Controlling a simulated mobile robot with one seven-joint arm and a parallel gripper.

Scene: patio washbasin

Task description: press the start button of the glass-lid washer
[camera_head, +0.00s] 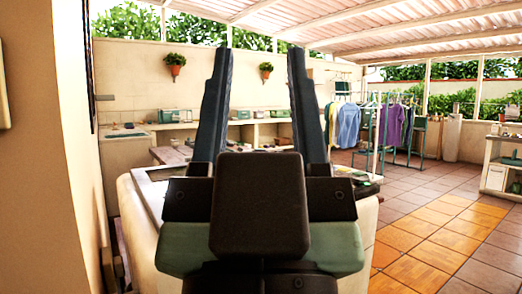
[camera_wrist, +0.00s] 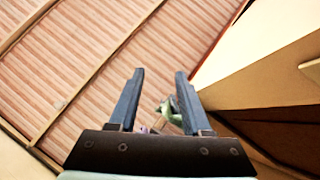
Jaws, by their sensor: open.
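My gripper (camera_head: 263,52) fills the middle of the head view, close to the camera. Its two dark fingers point up and stand wide apart, with nothing between them. In the wrist view the open fingers (camera_wrist: 159,73) point toward the roof. Behind the gripper in the head view stands a cream, round-cornered body (camera_head: 140,235) with a dark-edged top. My gripper hides much of it, and I cannot tell whether it is the glass-lid washer. No start button can be made out in either view.
A cream wall (camera_head: 38,190) runs close on the left. A shelf with baskets lines the back wall, under potted plants (camera_head: 174,64). Clothes (camera_head: 347,125) hang on a rack farther right. A white shelf unit (camera_head: 497,172) stands at far right. Tiled floor (camera_head: 440,225) lies clear before it.

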